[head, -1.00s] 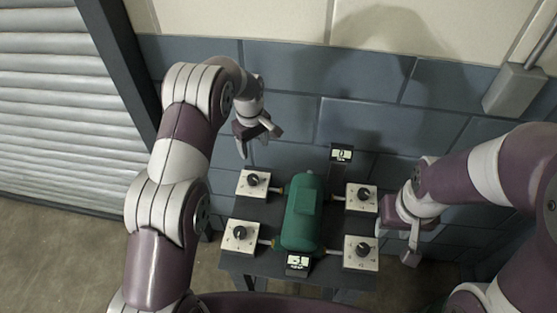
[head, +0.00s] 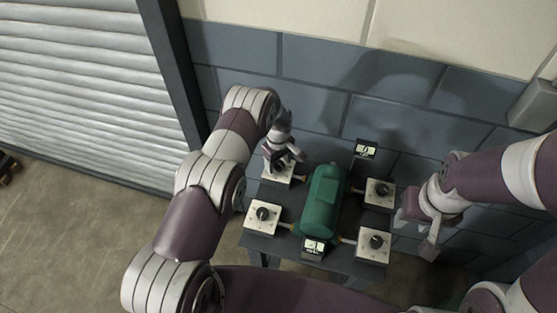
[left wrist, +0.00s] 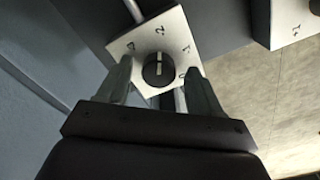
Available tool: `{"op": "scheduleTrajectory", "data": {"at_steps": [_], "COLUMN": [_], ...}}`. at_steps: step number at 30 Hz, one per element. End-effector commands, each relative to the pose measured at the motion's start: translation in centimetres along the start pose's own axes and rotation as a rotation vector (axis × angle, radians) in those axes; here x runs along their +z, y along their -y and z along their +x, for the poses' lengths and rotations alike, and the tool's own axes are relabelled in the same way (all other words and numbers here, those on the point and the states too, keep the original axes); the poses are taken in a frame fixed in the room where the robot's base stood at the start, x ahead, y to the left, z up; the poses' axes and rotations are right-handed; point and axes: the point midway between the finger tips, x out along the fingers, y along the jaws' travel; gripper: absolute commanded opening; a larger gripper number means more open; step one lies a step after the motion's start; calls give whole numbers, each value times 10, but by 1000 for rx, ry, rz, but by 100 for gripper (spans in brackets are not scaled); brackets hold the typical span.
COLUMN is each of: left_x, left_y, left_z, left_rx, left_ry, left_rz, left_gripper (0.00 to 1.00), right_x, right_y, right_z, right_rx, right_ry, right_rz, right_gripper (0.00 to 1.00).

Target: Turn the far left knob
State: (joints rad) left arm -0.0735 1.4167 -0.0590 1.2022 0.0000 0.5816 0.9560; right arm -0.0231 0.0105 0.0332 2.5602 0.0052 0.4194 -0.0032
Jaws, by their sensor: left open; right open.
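The far left knob (left wrist: 159,70) is a black dial with a pale pointer line on a white numbered plate (left wrist: 172,35). In the left wrist view it sits between the tips of my open left gripper (left wrist: 158,82); I cannot tell if either finger touches it. In the head view my left gripper (head: 284,158) is over the far left plate (head: 277,178) and hides its knob. My right gripper (head: 420,222) is open and empty, to the right of the right-hand plates.
A green cylindrical casing (head: 322,205) stands mid-table among the plates. Other knobs are near left (head: 263,213), far right (head: 379,187) and near right (head: 375,242). Small displays stand behind (head: 366,149) and in front (head: 314,246). A block wall (head: 312,104) rises behind.

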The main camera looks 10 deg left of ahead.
Motion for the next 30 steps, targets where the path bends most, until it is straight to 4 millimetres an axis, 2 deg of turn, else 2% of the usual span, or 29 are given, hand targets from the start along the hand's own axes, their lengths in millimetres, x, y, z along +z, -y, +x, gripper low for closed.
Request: {"op": "scheduleTrajectory", "data": {"at_steps": [1,6,17,23,30], "left_x": [0,0,0,-1,-1], "left_y": [0,0,-1,-1,-2], "left_z": [0,0,1,4,4], "left_rx": [0,1,2,3,5], "left_ry": [0,0,-1,-3,-5], "left_rz": [0,0,43,160,376], "left_gripper": [62,9,10,10,10], "right_x": [0,0,1,3,7], "right_y": [0,0,0,0,0], "right_z": [0,0,9,29,58], "right_rx": [0,0,0,0,0], "right_ry": [0,0,0,0,0], "right_rz": [0,0,0,0,0], "right_gripper": [43,43,43,43,43]}}
